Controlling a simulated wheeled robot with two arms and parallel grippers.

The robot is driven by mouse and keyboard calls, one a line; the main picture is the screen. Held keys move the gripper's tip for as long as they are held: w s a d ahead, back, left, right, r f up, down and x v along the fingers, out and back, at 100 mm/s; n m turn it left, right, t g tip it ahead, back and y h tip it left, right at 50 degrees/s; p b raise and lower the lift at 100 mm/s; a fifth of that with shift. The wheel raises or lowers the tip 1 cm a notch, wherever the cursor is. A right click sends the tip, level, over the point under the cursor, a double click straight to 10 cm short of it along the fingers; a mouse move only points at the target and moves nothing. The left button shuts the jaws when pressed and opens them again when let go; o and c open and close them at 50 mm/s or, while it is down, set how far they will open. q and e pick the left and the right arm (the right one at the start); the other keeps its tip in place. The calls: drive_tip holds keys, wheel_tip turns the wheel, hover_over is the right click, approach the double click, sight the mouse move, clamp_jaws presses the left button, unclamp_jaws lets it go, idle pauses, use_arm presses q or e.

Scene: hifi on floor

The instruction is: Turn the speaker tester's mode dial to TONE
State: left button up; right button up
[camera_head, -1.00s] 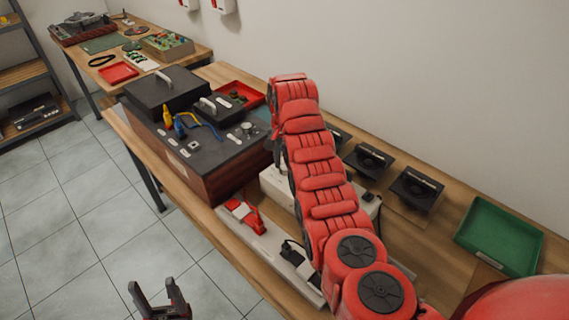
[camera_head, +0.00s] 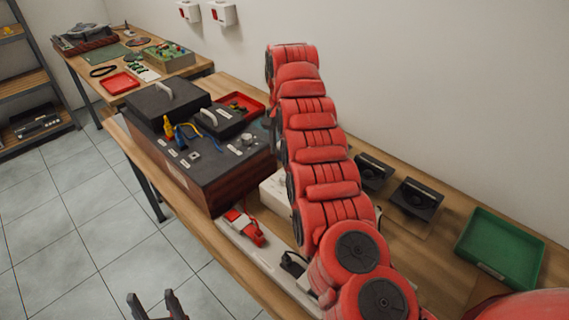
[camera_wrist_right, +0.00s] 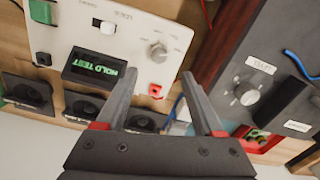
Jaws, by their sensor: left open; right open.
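The speaker tester appears to be the white box (camera_head: 272,190) on the bench, mostly hidden behind my red right arm in the head view. In the right wrist view its light panel (camera_wrist_right: 180,22) shows rotated, with a green-lit display (camera_wrist_right: 98,72) reading "HOLD TEST". A grey dial (camera_wrist_right: 158,52) sits on that panel; its setting is too small to read. My right gripper (camera_wrist_right: 159,74) is open and empty, its fingertips to either side of the dial in the picture; contact cannot be told. My left gripper (camera_head: 151,297) is open and empty over the floor.
A dark-topped wooden box (camera_head: 205,180) with its own knob (camera_wrist_right: 245,94) stands beside the tester. Black speakers (camera_head: 417,199) and a green tray (camera_head: 500,249) lie to the right. A power strip (camera_head: 262,255) with a red plug runs along the bench front.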

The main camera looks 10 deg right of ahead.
wheel_tip(320, 180, up, 8)
drive_tip(key=p, duration=0.4)
